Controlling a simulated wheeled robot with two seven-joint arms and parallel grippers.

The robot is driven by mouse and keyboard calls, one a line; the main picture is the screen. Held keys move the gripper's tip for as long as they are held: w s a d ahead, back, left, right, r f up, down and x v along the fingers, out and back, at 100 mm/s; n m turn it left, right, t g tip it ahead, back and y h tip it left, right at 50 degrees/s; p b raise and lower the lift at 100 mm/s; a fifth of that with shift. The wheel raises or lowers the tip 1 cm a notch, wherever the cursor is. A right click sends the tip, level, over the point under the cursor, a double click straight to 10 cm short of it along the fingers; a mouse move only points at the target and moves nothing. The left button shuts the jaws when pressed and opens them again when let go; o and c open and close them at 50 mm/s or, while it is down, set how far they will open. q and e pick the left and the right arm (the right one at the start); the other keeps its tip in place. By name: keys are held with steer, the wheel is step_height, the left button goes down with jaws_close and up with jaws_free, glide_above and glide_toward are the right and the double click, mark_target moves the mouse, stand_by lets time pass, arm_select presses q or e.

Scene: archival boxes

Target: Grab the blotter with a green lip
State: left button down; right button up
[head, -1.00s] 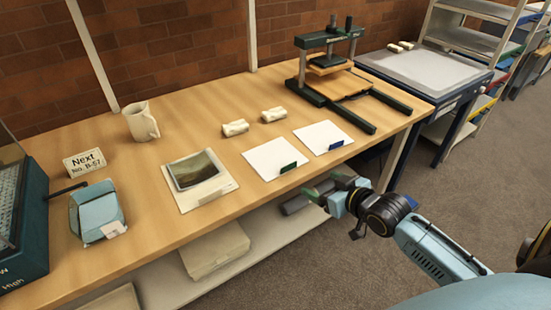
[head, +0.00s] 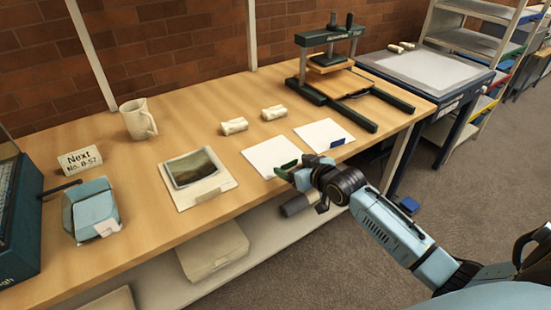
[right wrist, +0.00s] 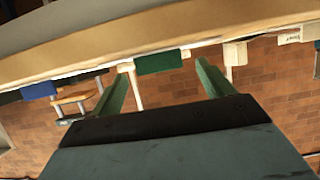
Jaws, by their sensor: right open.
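The blotter with the green lip is a white sheet (head: 268,155) lying flat near the front edge of the table in the head view. Its green lip (right wrist: 160,62) shows clearly in the right wrist view, at the table edge and between my fingers. In the head view my right gripper is at that lip and largely covers it. My right gripper (head: 287,171) is open, its two green fingers on either side of the lip, with no visible grip on it. A second white blotter (head: 320,132) with a blue lip (head: 337,143) lies to the right. My left gripper is out of view.
A dark press (head: 328,62) stands behind at the right. Two small cream bundles (head: 234,126) lie behind the blotters. A framed picture (head: 194,170) lies to the left, with a mug (head: 139,119) further back. A shelf with boxes (head: 213,250) runs below the tabletop.

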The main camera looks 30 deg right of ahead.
steer(key=shift+w+f, duration=0.3)
steer(key=shift+w, duration=0.45)
steer(key=shift+a, duration=0.1)
steer(key=shift+c, duration=0.3)
steer(key=c, duration=1)
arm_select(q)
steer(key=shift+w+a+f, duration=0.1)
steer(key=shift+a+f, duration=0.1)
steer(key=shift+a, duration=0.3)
